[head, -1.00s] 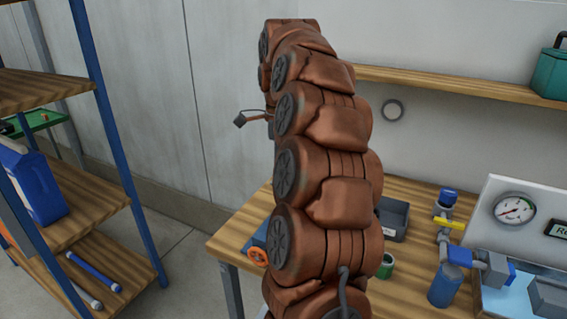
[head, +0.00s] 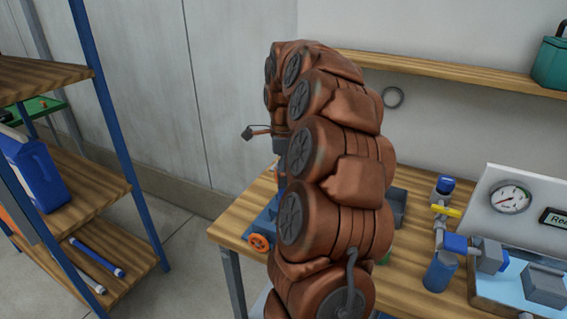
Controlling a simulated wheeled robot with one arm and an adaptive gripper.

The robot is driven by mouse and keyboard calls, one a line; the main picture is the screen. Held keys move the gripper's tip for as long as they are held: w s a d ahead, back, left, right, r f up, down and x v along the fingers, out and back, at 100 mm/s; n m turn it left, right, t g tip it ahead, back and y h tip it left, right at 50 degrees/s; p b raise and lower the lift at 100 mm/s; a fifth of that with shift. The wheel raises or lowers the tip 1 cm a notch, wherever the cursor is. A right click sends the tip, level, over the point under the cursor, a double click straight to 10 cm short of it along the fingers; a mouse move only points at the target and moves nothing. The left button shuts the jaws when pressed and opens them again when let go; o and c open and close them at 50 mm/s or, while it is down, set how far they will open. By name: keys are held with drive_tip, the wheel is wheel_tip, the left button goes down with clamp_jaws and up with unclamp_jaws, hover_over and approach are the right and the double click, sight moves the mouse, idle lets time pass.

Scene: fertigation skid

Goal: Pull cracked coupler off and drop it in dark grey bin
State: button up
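My brown, segmented arm stands across the middle of the head view and bends over at the top. My gripper's fingers are hidden behind it; only a small dark part on a bracket and a narrow blue-grey piece show at its left. I cannot tell whether the gripper is open or holds anything. A dark grey bin (head: 398,207) sits on the wooden bench (head: 236,222), partly covered by my arm. I cannot make out the cracked coupler. Blue and grey pipe fittings (head: 455,243) with a yellow lever (head: 446,211) stand on the bench at right.
A panel with a round gauge (head: 511,199) and a blue tray (head: 487,290) are at the right. An orange wheel (head: 258,243) is near the bench's left edge. Shelving with a blue jug (head: 38,178) stands at left. A wall shelf (head: 455,80) holds a teal box (head: 552,64).

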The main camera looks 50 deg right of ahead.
drive_tip(key=shift+f, duration=0.3)
clamp_jaws()
idle(1.0)
drive_tip(key=shift+r, duration=0.25)
idle(0.5)
drive_tip(key=shift+r, duration=2.9)
